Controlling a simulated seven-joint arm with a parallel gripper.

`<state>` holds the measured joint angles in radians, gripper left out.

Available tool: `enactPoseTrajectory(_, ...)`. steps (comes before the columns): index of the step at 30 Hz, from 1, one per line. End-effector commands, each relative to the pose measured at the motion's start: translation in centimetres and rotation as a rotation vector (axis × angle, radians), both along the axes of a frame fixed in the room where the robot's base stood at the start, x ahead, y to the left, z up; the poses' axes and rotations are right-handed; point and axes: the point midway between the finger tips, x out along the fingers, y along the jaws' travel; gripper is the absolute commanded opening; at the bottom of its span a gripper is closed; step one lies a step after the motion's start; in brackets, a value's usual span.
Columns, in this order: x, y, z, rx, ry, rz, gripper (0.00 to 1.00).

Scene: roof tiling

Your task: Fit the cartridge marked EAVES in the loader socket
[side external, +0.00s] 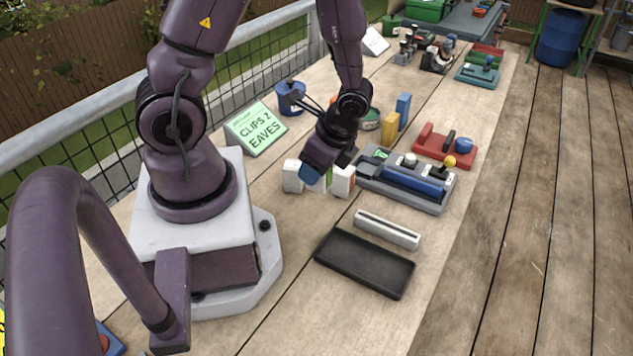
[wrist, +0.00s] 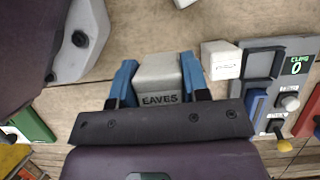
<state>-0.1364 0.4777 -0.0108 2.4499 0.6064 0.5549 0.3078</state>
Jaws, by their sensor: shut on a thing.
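The cartridge marked EAVES (wrist: 158,84) is a pale grey block with dark lettering, seen in the wrist view between my gripper's two blue fingers. My gripper (wrist: 158,88) is shut on it. In the side view my gripper (side external: 318,178) points down low over the table, left of the loader, and largely hides what it holds. Another white cartridge (wrist: 221,60) stands just right of the fingers.
A white block (side external: 293,176) stands left of my gripper. A green sign (side external: 258,130) reads CLIPS 2 EAVES. A black tray (side external: 364,263) and a white slotted bar (side external: 387,229) lie in front. A red fixture (side external: 445,150) stands beyond the loader. Bare planks lie right.

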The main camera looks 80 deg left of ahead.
Motion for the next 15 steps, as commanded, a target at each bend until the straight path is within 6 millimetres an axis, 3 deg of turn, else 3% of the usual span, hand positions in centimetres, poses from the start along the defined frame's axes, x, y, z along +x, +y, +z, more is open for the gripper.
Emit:
enactPoseTrajectory(4,0.0,0.0,1.7,0.0,-0.003,0.002,0.18)
enactPoseTrajectory(8,0.1,0.7,1.8,-0.003,0.01,0.032,0.18)
enactPoseTrajectory(15,6.0,4.2,1.4,0.006,-0.02,0.08,0.18)
